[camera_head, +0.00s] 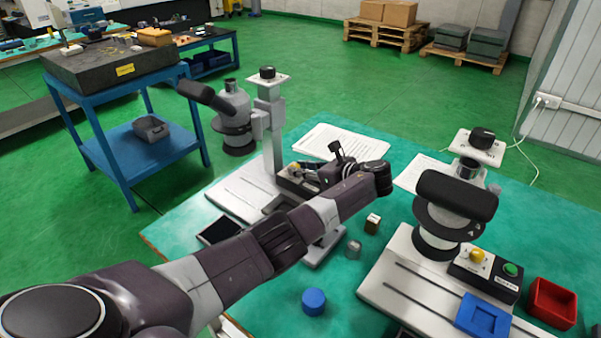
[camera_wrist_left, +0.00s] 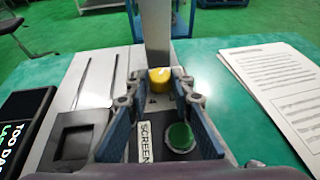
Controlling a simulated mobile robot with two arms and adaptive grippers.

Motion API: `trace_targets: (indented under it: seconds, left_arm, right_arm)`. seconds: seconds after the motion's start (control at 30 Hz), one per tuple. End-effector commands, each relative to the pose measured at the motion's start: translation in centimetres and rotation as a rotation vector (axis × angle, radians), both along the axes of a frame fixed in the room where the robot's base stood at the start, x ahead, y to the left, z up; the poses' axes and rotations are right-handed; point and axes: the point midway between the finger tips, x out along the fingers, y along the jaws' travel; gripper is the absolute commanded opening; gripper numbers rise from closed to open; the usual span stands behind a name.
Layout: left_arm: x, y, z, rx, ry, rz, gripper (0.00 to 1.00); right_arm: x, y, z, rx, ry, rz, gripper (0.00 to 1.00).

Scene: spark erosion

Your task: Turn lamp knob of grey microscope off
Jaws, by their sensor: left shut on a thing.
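The grey microscope (camera_head: 232,112) stands at the back left of the teal-topped table, its head on a tall grey column. Its control box carries a yellow lamp knob (camera_wrist_left: 159,77), also visible in the head view (camera_head: 295,168). A green button (camera_wrist_left: 180,138) and a "SCREEN" label sit on the same box, nearer the wrist camera. My left gripper (camera_wrist_left: 158,88) reaches over this box, its blue-padded fingers on either side of the yellow knob and shut on it. In the head view the gripper and forearm cover part of the box. My right gripper is not in view.
A second microscope (camera_head: 450,215) with a black head stands at the right. Around it are a blue tray (camera_head: 483,316), a red bin (camera_head: 553,302) and a blue cylinder (camera_head: 313,301). Papers (camera_head: 343,142) lie behind the gripper. A small block (camera_head: 373,223) lies near my forearm.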

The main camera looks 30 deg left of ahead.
Motion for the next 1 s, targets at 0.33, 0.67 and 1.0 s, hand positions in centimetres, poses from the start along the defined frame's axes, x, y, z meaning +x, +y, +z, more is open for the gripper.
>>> trace_targets:
  seconds: [0.33,0.67,1.0]
  left_arm:
    - [0.04,0.03,0.00,-0.001,0.000,0.010,0.00]
    - [0.04,0.03,0.00,-0.001,0.000,0.009,0.39]
    - [0.00,-0.58,0.21,-0.001,0.000,0.007,0.39]
  right_arm:
    - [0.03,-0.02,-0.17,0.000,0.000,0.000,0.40]
    - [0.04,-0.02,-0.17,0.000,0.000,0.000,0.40]
    - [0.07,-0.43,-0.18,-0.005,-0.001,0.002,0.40]
